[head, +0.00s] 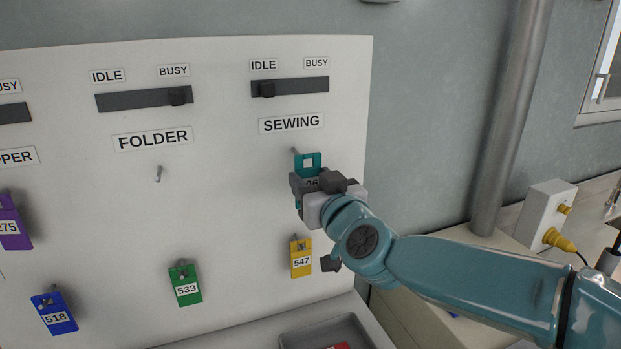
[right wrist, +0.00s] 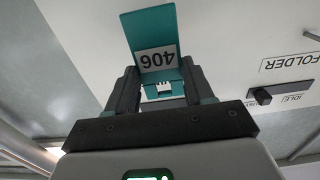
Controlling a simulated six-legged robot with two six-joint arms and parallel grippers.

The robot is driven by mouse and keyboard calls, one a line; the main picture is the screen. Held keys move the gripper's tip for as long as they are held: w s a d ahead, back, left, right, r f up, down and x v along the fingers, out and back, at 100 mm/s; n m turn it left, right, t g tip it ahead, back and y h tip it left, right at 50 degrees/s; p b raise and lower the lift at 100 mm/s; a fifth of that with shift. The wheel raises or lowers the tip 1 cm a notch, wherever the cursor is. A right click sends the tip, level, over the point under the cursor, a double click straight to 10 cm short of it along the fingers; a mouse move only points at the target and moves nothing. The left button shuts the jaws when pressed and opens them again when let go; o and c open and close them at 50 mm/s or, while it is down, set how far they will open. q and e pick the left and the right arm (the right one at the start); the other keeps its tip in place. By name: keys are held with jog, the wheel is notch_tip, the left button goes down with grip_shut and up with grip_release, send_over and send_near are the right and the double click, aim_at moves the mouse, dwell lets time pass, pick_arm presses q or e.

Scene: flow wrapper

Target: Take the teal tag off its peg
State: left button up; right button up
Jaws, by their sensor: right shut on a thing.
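The teal tag (head: 316,159) is at the SEWING column of the white board, held in my right gripper (head: 313,184). In the right wrist view the tag (right wrist: 152,30) shows the number 406 upside down, and my right gripper (right wrist: 160,84) has one finger on each side of it. The SEWING peg (head: 295,151) shows just left of the tag's top edge. The board shows through the tag's square hole, and I see no peg in that hole. The lower part of the tag is hidden by the gripper in the head view. My left gripper is not in view.
A yellow tag 547 (head: 301,262) hangs just below my right gripper. A green tag 533 (head: 185,288), a blue tag 518 (head: 54,312) and a purple tag (head: 10,225) hang further left. The FOLDER peg (head: 158,174) is bare. A grey tray (head: 300,340) is below.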

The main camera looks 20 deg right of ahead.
jog(key=shift+s, duration=2.15)
